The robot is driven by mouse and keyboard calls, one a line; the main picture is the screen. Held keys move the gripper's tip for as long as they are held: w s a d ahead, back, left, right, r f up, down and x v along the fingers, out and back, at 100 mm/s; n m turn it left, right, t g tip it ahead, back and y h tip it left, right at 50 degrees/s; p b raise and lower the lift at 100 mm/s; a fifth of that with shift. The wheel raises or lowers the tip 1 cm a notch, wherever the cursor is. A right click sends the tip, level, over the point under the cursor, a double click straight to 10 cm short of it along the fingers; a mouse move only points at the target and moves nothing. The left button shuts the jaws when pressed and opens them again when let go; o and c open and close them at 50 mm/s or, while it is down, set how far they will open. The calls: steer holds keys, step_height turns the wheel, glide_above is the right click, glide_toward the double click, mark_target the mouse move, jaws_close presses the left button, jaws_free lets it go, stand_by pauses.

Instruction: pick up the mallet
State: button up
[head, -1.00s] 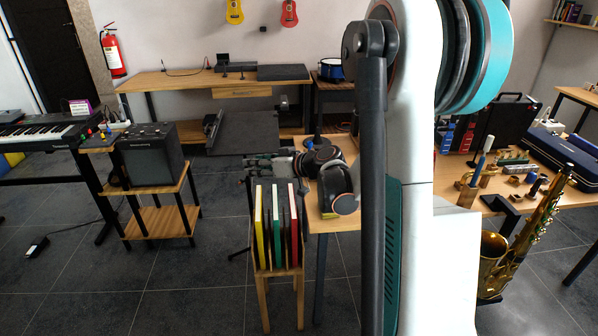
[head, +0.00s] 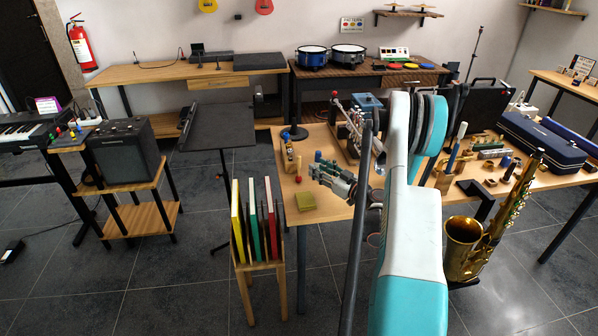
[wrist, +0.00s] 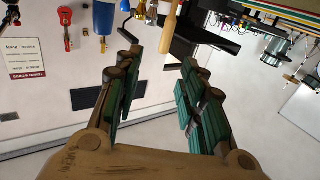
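My gripper (head: 322,173) is above the middle table, its fingers toward the left of the picture. In the wrist view my gripper (wrist: 158,62) is open, with nothing between its green-padded fingers. I cannot say for sure which thing is the mallet. A tan wooden stick-like piece (wrist: 170,25) shows at the top of the wrist view, beyond the fingertips and apart from them. Beside it are a blue-bodied tool (wrist: 103,18) and a red-handled piece (wrist: 66,30). In the head view a small red-based piece (head: 298,178) stands left of my gripper.
The middle table (head: 285,190) also bears an olive block (head: 305,201) and a trumpet-like instrument behind my arm. A rack of coloured books (head: 255,225) stands at its front left. A saxophone (head: 500,225) stands right. A black music stand (head: 218,128) is behind left.

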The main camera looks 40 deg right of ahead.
mark_target(299, 157)
steer(key=w+b, duration=0.1)
steer(key=w, duration=0.2)
steer(key=w+b, duration=0.1)
steer(key=w, duration=0.2)
steer(key=w+a+b, duration=0.1)
steer(key=w, duration=0.2)
steer(key=shift+w+b, duration=0.3)
steer(key=shift+w, duration=0.1)
steer(key=shift+w+r, duration=0.15)
steer(key=shift+w, duration=0.4)
jaws_close()
